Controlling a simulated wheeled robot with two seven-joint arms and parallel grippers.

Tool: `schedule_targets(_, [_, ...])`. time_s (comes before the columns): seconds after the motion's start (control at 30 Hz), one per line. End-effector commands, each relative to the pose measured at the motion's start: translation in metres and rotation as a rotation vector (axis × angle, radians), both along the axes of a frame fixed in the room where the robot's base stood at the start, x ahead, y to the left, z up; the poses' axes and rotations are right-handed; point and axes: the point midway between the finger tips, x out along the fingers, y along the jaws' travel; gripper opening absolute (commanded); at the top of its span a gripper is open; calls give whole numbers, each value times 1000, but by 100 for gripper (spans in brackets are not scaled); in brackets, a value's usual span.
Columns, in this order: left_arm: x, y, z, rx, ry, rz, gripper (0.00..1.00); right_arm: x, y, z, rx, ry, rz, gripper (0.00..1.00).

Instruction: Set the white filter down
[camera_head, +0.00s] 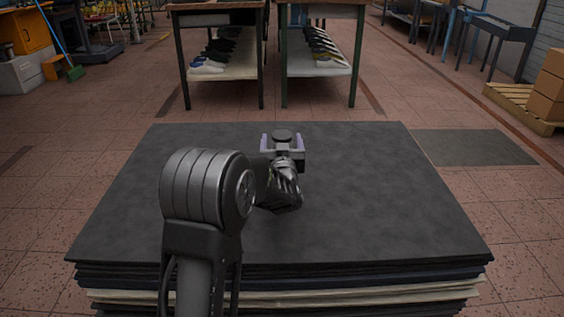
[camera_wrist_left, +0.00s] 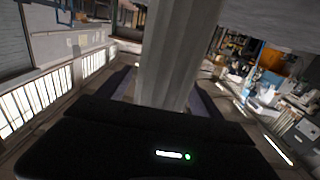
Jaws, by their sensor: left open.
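A pale, ribbed upright body, which looks like the white filter (camera_wrist_left: 172,55), stands between the fingers of my left gripper in the left wrist view. In the head view only a dark round top (camera_head: 283,135) shows between the fingers, and the rest is hidden. My left gripper (camera_head: 283,144) is open, with one purple-grey finger on each side of it, over the far middle of the dark mat stack (camera_head: 390,200). I cannot tell whether the filter's base touches the mat. My right gripper is not in view.
The mat top is clear around my left arm. Two tables (camera_head: 325,9) with shoe lasts (camera_head: 322,45) on their lower shelves stand behind the stack. Cardboard boxes (camera_head: 548,88) on a pallet (camera_head: 520,100) are at the right. A flat grey mat (camera_head: 472,147) lies on the floor.

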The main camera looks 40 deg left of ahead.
Motion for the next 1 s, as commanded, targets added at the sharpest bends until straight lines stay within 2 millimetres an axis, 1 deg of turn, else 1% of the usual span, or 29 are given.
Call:
schedule_targets(0.33, [0,0,0,0,0,0,76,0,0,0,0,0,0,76])
schedule_targets(1.0, [0,0,0,0,0,0,21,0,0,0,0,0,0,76])
